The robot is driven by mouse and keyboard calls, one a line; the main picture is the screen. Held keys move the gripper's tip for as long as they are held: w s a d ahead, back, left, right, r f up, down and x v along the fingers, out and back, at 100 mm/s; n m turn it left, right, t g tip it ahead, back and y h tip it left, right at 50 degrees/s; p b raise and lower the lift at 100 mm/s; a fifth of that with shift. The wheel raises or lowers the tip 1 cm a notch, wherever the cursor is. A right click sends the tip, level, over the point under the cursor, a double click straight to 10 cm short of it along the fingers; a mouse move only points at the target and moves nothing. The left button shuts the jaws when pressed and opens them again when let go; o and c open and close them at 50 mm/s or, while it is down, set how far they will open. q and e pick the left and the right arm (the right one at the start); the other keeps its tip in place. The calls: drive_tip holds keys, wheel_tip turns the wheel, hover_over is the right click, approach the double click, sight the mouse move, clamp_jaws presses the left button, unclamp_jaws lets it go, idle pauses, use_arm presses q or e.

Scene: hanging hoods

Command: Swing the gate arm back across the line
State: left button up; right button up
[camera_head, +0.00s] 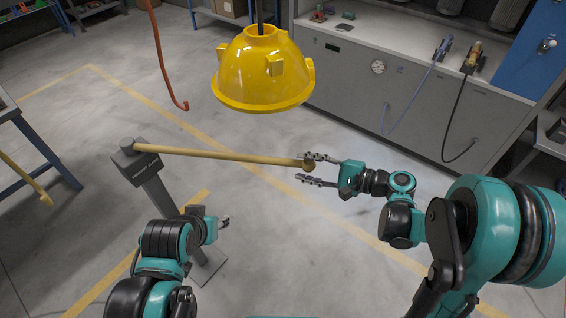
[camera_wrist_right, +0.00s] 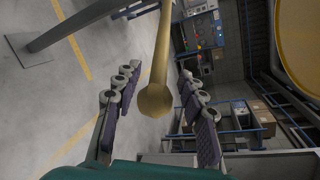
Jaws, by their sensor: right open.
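The gate arm (camera_head: 225,155) is a tan wooden bar that runs rightward from the top of a grey post (camera_head: 155,185). Its rounded free end is at my right gripper (camera_head: 317,169). In the right wrist view the bar's end (camera_wrist_right: 154,100) lies between the two spread fingers of the gripper (camera_wrist_right: 158,108), with a gap on each side. My right gripper is open around the end and not closed on it. My left gripper (camera_head: 224,222) is low in front of the post, partly hidden by its own arm; its jaw state is unclear.
A yellow hood (camera_head: 262,75) hangs above and behind the bar. An orange hooked cable (camera_head: 165,60) hangs left of it. A yellow line (camera_head: 130,88) marks the floor. Grey cabinets (camera_head: 400,90) stand at the back right, and a blue-legged table (camera_head: 40,145) at the left.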

sight(283, 162)
drive_tip(key=b+x, duration=0.1)
drive_tip(key=x, duration=0.6)
drive_tip(key=shift+a+b, duration=0.25)
drive_tip(key=shift+b, duration=0.15)
clamp_jaws()
